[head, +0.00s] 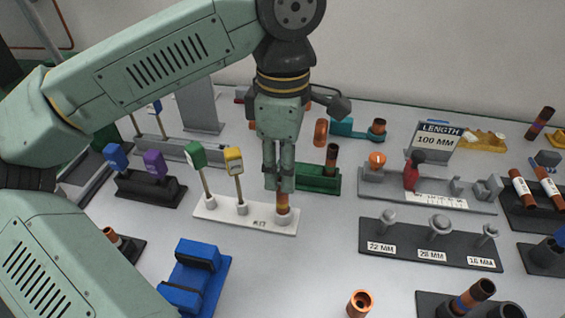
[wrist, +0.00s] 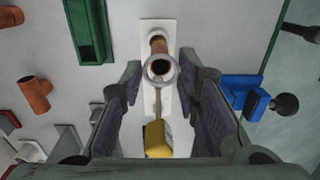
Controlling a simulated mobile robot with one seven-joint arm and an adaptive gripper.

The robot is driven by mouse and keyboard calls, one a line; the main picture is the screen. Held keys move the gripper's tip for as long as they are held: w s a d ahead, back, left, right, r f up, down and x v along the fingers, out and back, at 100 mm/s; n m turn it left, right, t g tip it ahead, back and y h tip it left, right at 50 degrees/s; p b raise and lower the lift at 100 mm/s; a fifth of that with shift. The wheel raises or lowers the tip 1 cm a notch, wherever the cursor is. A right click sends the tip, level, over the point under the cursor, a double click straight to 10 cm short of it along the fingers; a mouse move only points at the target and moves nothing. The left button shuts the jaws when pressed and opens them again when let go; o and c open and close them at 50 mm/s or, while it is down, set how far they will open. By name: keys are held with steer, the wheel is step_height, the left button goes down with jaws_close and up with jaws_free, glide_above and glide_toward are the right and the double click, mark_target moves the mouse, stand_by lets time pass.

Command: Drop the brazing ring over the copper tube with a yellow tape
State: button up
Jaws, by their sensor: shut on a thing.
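The copper tube (head: 282,205) stands upright at the right end of the white KIT plate (head: 238,217), with a yellowish band on it. My gripper (head: 280,187) points straight down over its top. In the wrist view, my gripper (wrist: 161,67) is shut on the brazing ring (wrist: 147,72), a small grey ring between the fingertips. The tube (wrist: 158,45) shows behind the ring, and its dark open end lines up with the ring's hole. I cannot tell whether the ring is around the tube's end or just above it. The fingers hide the tube's top in the head view.
On the KIT plate stand a yellow tag (head: 233,160) and a green tag (head: 195,155) on thin stems, left of my gripper. A green holder (head: 318,178) with a dark tube is close behind. A blue fixture (head: 197,277) stands front left; a 22/28/16 MM rack (head: 430,245) stands right.

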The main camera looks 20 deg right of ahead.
steer(key=shift+f+b, duration=0.55)
steer(key=shift+f, duration=0.2)
steer(key=shift+f, duration=0.15)
steer(key=o, duration=0.8)
step_height(320, 180, up, 12)
steer(key=shift+w, duration=0.1)
stand_by(0.5)
